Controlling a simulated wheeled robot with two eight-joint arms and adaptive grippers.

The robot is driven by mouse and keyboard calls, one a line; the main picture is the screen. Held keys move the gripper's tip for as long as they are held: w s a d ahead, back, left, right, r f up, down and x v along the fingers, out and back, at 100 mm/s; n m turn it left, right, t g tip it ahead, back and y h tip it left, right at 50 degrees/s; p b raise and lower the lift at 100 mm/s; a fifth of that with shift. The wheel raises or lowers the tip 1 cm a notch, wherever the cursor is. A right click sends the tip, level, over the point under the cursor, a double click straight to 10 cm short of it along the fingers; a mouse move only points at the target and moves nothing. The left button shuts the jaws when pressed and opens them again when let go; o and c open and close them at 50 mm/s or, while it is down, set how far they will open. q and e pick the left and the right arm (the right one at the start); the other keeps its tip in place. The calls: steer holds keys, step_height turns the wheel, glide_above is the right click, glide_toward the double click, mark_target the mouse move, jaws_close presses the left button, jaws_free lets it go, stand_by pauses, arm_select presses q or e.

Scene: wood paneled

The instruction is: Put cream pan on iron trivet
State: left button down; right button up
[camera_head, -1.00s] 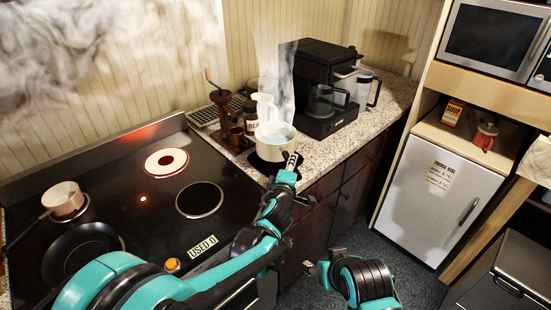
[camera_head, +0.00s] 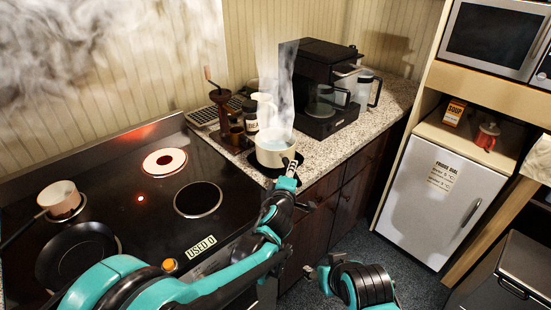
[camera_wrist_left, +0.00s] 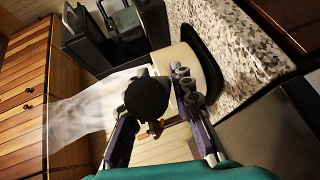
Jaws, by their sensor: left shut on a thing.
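The cream pan (camera_head: 273,157) is at the counter's left end, beside the stove, with steam rising from it. My left gripper (camera_head: 291,164) is shut on its dark handle, whose round end shows between the fingers in the left wrist view (camera_wrist_left: 147,98). The pan's cream side also shows there (camera_wrist_left: 188,66). The black iron trivet (camera_head: 290,172) is under the pan, mostly hidden by it; its dark edge shows in the left wrist view (camera_wrist_left: 207,52). I cannot tell whether pan and trivet touch. My right gripper (camera_head: 312,271) is low over the floor, small and unclear.
The stove (camera_head: 150,215) on the left holds a small pot (camera_head: 60,198) and a black frying pan (camera_head: 75,255); one burner (camera_head: 164,162) glows. A grinder (camera_head: 225,118), bottles and a coffee machine (camera_head: 325,85) stand behind the pan. The counter's front edge is close.

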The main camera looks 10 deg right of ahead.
arm_select(q)
steer(key=shift+f, duration=0.25)
steer(key=c, duration=0.9)
jaws_free()
steer(key=shift+s, duration=0.1)
steer(key=v, duration=1.2)
